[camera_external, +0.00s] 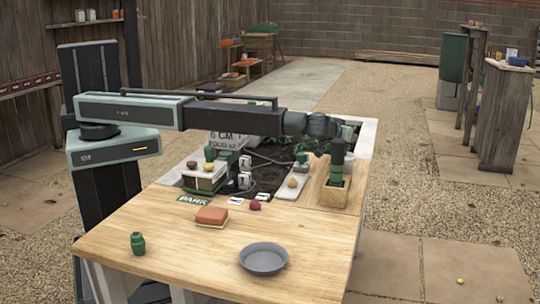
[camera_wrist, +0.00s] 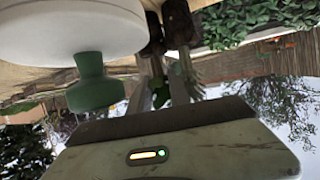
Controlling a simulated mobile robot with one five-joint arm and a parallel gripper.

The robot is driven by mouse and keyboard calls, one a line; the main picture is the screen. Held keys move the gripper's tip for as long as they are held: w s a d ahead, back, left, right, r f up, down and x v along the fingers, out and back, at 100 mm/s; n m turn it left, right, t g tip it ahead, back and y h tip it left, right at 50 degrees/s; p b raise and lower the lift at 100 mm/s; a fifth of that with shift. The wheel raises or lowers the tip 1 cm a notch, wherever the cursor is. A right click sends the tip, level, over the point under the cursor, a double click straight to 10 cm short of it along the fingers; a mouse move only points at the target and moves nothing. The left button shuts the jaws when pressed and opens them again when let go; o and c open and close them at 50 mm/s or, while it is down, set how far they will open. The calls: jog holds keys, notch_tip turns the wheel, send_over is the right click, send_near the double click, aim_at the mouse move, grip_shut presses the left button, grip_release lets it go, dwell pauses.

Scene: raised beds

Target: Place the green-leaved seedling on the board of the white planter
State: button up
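The white planter (camera_external: 366,140) stands behind the wooden table, with dark soil and leafy green plants (camera_external: 312,142) in it. I cannot tell which of the plants is the seedling. In the wrist view, my gripper (camera_wrist: 164,32) shows two dark-tipped fingers apart, with a narrow gap. A bit of green shows between them lower down; I cannot tell what it is.
A wooden block with a dark green handle (camera_external: 338,152) stands right of the board. A white round thing (camera_wrist: 70,30) with a green knob is close to the wrist camera.

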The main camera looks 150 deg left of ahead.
jog(key=p+v, duration=0.2)
jog(key=v, duration=0.6)
jog(key=shift+d+r, duration=0.1)
jog(key=shift+r, duration=0.1)
